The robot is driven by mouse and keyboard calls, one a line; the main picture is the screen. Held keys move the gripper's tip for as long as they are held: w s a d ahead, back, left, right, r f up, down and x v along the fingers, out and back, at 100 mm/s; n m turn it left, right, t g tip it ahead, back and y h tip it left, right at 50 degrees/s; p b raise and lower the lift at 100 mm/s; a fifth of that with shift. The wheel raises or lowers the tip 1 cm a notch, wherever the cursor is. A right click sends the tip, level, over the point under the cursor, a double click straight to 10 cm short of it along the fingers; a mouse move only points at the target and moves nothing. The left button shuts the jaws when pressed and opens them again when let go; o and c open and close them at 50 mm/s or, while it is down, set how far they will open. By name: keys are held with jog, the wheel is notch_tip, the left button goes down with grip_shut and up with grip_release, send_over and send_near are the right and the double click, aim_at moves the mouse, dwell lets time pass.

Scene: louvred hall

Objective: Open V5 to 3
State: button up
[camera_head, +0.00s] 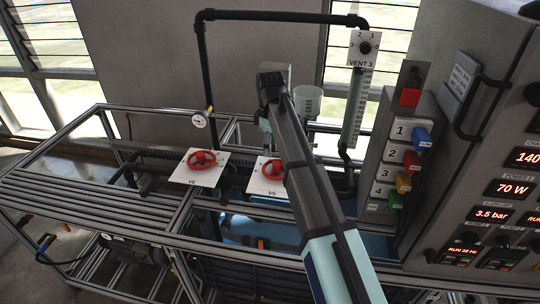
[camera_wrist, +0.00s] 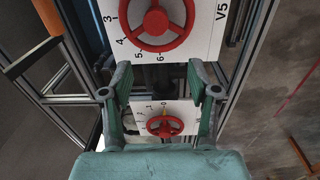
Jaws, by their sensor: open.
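The V5 valve is a red handwheel (camera_head: 273,169) on a white plate, partly behind my arm in the head view. In the wrist view the V5 wheel (camera_wrist: 157,22) is large at the top, cut off by the frame edge. Its plate (camera_wrist: 207,30) shows the numbers 3 to 6; I cannot make out a pointer. My gripper (camera_wrist: 160,82) is open and empty, with its teal fingers apart. The fingertips appear just below the V5 plate in the wrist view, not around the wheel. My arm mostly hides the gripper in the head view.
A similar red wheel, V6 (camera_head: 202,160), stands left of V5; a second wheel (camera_wrist: 165,126) shows between my fingers. A vertical gauge tube (camera_head: 355,110) under the VENT 3 plate (camera_head: 364,47), a clear beaker (camera_head: 308,101) and a control cabinet (camera_head: 490,170) stand behind and right.

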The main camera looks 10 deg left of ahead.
aim_at(277, 164)
jog(key=d, duration=0.1)
jog(key=d+r, duration=0.1)
jog(key=shift+w+d, duration=0.15)
jog(key=shift+d, duration=0.2)
jog(key=shift+f, duration=0.2)
jog(key=shift+f+b, duration=1.65)
jog(key=shift+f, duration=3.25)
jog(key=shift+b, duration=0.3)
